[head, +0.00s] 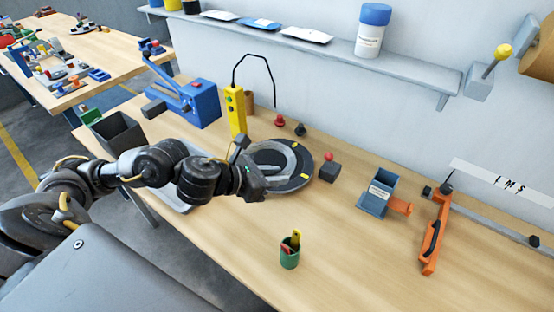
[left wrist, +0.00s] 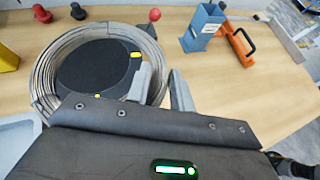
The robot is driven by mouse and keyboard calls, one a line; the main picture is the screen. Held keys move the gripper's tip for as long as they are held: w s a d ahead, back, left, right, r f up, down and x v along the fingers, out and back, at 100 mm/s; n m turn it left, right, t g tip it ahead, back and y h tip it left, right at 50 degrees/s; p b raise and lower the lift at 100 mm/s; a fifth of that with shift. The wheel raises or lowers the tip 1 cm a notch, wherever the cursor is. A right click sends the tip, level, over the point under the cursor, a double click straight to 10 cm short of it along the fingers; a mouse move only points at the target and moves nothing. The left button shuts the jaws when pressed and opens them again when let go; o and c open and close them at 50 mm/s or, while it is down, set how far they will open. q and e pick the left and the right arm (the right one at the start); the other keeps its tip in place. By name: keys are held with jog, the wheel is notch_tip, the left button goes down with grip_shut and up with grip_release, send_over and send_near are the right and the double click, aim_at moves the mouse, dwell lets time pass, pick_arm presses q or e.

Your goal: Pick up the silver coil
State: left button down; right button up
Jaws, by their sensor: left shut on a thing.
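The silver coil (left wrist: 46,72) is a ring of many thin strands. In the left wrist view it surrounds a black round disc (left wrist: 92,70) with yellow marks. In the head view the coil (head: 268,146) sits at the black round turntable (head: 306,170), partly hidden by my left gripper. My left gripper (head: 258,184) is at the near side of the coil. In the left wrist view its fingers (left wrist: 161,88) are shut on the right-hand side of the coil ring. Whether the coil is clear of the turntable, I cannot tell. My right gripper is not in view.
A yellow control box (head: 236,110) and a blue machine (head: 192,102) stand behind and left. A red-button box (head: 329,171), a blue-grey dispenser (head: 377,194), an orange tool (head: 434,236) and a green cup (head: 289,254) are to the right and front. The front right tabletop is clear.

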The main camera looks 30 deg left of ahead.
pick_arm(q)
jog(key=shift+s+d+r+p, duration=0.15)
jog(key=shift+s+r+p, duration=0.2)
jog(key=shift+s+p, duration=0.45)
jog(key=shift+s+d+r+p, duration=0.1)
jog(key=shift+s+r+p, duration=0.35)
jog(key=shift+p, duration=0.55)
jog(key=shift+f, duration=0.15)
